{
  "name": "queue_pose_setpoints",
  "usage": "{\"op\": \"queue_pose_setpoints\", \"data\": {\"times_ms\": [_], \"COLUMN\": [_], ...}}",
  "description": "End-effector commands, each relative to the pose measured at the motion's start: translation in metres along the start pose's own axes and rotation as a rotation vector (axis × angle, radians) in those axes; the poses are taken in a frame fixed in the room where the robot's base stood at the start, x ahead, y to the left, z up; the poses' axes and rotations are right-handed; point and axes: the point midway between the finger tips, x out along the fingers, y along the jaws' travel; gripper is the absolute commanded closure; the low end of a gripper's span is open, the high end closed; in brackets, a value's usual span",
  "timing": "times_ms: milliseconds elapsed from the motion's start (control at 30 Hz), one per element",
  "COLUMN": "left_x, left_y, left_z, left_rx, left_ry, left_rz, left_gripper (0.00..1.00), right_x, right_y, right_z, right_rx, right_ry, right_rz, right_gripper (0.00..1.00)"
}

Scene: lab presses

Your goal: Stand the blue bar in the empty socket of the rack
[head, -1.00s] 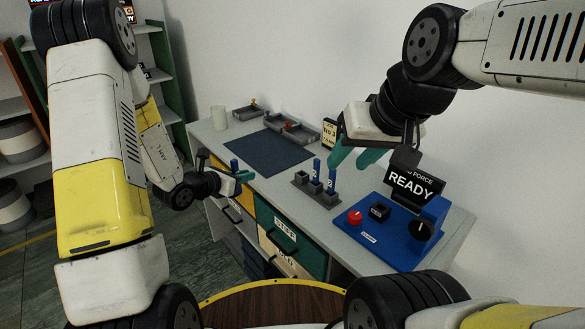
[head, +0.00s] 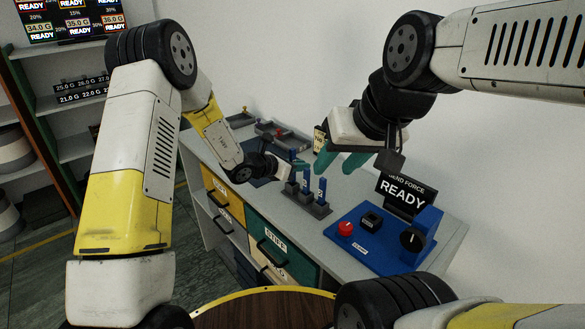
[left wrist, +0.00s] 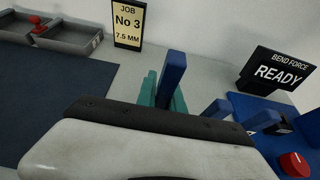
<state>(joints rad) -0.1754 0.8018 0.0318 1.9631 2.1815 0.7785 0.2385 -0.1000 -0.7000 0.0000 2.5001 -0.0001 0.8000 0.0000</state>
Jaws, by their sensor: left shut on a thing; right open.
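My left gripper (head: 297,166) is shut on the blue bar (head: 293,154), which stands roughly upright. In the left wrist view the bar (left wrist: 172,78) rises between the teal fingers; its lower end is hidden. The dark grey rack (head: 318,210) stands on the bench. Its middle and right sockets hold two labelled blue bars (head: 322,188); the left socket (head: 291,187) looks empty. The left gripper is close to that socket, at or above its left end; I cannot tell the exact gap. My right gripper (head: 342,160) is open and empty, behind and right of the rack.
A blue press (head: 372,245) with a red knob (head: 345,229) and a READY display (head: 403,197) stands right of the rack. A job sign (left wrist: 128,23), grey trays (left wrist: 66,38) and a dark mat (left wrist: 40,90) lie beyond and to the left. Drawers (head: 275,250) are below.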

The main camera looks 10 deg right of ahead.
Motion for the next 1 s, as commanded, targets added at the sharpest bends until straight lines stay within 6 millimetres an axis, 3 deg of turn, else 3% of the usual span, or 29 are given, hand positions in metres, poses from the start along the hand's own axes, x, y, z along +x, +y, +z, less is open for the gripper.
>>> {"op": "queue_pose_setpoints", "data": {"times_ms": [300, 633, 667, 767, 1000], "left_x": [0.014, 0.015, 0.015, 0.015, 0.015], "left_y": [0.0, 0.0, 0.0, 0.0, 0.0], "left_z": [-0.035, -0.037, -0.037, -0.037, -0.037], "left_rx": [-0.001, -0.001, 0.0, 0.0, 0.0], "left_ry": [0.001, 0.0, 0.0, 0.0, 0.0], "left_rz": [0.0, 0.001, 0.001, 0.001, 0.001], "left_gripper": [1.0, 1.0, 0.86, 0.66, 0.66], "right_x": [0.0, 0.0, 0.0, 0.0, 0.0], "right_y": [0.0, 0.0, 0.0, 0.0, 0.0], "right_z": [0.0, 0.0, 0.0, 0.0, 0.0], "right_rx": [0.0, 0.0, 0.0, 0.0, 0.0], "right_ry": [0.0, 0.0, 0.0, 0.0, 0.0], "right_rz": [0.0, 0.0, 0.0, 0.0, 0.0], "right_gripper": [0.59, 0.59, 0.59, 0.59, 0.59]}}
